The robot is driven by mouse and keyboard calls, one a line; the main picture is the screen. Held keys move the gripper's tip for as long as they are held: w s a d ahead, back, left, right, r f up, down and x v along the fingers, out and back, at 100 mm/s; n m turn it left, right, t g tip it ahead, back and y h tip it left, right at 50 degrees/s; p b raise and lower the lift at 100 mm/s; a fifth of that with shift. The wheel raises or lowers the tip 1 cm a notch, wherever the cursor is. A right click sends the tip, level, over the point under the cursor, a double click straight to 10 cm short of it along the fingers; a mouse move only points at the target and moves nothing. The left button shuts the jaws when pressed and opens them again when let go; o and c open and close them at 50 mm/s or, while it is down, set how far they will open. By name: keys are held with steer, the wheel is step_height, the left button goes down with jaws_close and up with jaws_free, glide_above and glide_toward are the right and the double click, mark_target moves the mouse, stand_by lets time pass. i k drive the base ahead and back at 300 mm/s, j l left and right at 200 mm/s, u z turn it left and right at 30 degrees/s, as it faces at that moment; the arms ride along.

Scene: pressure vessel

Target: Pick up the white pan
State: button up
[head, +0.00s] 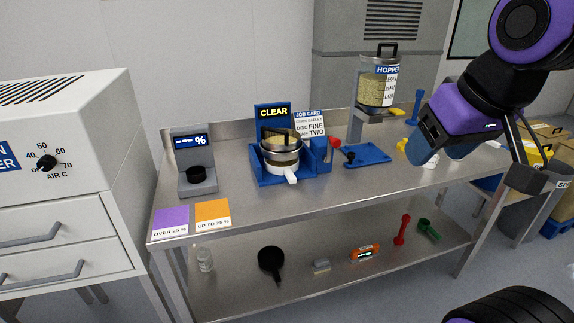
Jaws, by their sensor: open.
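A pale round pan (284,163) with a white handle sits in the blue stand (262,178) on the steel bench, in the middle of the head view. Its handle points toward the front of the bench. Grainy stuff seems to show inside it, under a clear upper part. My gripper (432,140) is at the right, above the bench and well apart from the pan. It is open, but its fingertips are hard to make out. A small white thing (431,161) shows just below it, partly hidden; I cannot tell what it is.
Purple (170,223) and orange (212,214) cards lie front left. A black pan (271,262) is on the lower shelf. The bench front middle is clear.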

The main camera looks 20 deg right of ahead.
mark_target(287, 169)
steer(key=i+l+u, duration=0.1)
steer(key=i+u, duration=0.25)
steer(key=i+l+u, duration=0.1)
steer(key=u, duration=0.3)
steer(key=i+l+u, duration=0.35)
steer(key=k+j, duration=0.1)
